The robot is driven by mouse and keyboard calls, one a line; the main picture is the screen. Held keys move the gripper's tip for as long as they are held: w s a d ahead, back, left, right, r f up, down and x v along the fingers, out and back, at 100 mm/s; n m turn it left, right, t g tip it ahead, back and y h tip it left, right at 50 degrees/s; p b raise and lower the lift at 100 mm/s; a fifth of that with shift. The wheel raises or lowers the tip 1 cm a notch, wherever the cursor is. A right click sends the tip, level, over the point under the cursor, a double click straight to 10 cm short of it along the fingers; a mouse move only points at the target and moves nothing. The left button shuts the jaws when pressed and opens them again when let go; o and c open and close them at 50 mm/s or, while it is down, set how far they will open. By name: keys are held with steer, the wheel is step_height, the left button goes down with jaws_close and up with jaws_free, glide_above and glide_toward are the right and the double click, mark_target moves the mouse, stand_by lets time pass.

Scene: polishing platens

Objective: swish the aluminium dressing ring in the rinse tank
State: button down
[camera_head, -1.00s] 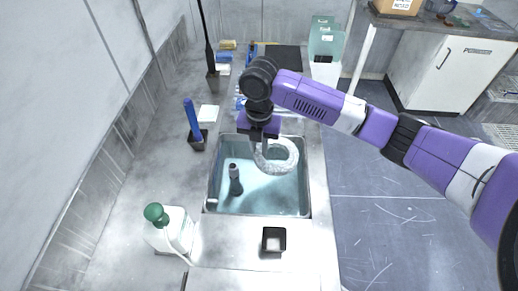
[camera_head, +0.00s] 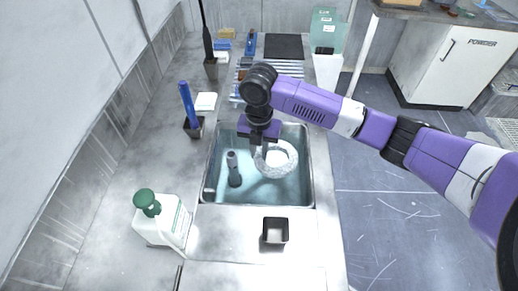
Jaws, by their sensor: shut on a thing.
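The aluminium dressing ring (camera_head: 286,168) is a pale, speckled ring at the middle right of the rinse tank. The rinse tank (camera_head: 311,185) is a steel basin set in the counter, with clear bluish water in it. My gripper (camera_head: 260,151) points down over the tank and is shut on the ring's left side. The fingertips are partly hidden by the gripper body and ring. The ring lies within the tank's outline; I cannot tell how deep it is in the water.
A dark grey upright fitting (camera_head: 234,170) stands in the tank's left half. A green-capped bottle (camera_head: 165,222) and a small black square cup (camera_head: 275,231) are in front. A blue-handled brush (camera_head: 190,106) stands in a holder at left. A slatted rack (camera_head: 290,70) lies behind the tank.

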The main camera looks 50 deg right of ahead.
steer(key=shift+f+b, duration=2.5)
steer(key=shift+f, duration=1.6)
steer(key=shift+r, duration=0.1)
steer(key=shift+p, duration=0.3)
step_height(320, 180, up, 12)
steer(key=p, duration=1)
steer(key=shift+r, duration=0.2)
stand_by(0.9)
